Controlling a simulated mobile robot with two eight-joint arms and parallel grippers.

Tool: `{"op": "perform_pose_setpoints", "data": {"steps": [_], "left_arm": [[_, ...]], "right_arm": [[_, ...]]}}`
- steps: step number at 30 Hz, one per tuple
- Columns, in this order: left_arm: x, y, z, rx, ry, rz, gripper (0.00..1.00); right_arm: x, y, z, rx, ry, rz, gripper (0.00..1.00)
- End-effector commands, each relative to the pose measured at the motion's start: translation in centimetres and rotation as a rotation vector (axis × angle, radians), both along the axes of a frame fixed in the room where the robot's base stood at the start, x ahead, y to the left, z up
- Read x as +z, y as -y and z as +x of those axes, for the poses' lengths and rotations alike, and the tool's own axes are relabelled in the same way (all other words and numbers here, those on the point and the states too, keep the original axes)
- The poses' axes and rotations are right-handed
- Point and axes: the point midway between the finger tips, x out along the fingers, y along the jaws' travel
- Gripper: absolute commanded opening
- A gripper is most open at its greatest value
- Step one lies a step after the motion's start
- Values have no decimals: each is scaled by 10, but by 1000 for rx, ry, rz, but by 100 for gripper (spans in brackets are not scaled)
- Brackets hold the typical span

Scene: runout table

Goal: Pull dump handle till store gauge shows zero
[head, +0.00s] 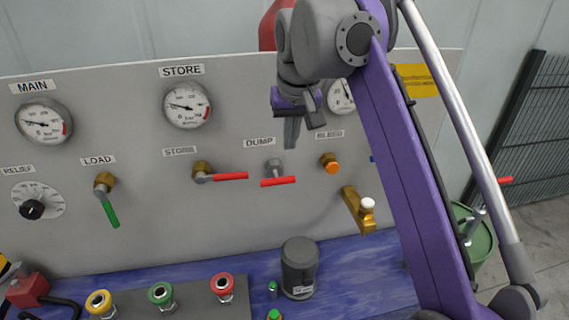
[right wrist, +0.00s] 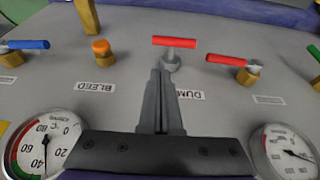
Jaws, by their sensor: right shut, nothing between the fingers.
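The dump handle (head: 278,181) is a red bar on a grey valve under the DUMP label. It lies nearly level. In the right wrist view the dump handle (right wrist: 174,42) shows just beyond my fingertips. My left gripper is not in view.
The store valve's red handle (head: 230,176) is close left of the dump handle. An orange bleed knob (head: 330,162) and a brass fitting (head: 358,210) are to the right. A dark grey cylinder (head: 299,268) stands on the blue bench below. A green load handle (head: 110,212) is at left.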

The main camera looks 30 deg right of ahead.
Motion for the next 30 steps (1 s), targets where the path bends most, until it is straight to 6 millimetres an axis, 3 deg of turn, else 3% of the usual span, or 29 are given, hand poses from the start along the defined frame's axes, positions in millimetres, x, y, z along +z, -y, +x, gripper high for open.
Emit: {"op": "perform_pose_setpoints", "data": {"steps": [8,21,30], "left_arm": [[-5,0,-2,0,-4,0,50],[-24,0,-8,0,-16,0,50],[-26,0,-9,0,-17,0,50]], "right_arm": [[-12,1,4,1,-1,0,0],[-82,7,29,1,1,-1,0],[-94,8,34,1,1,-1,0]]}}
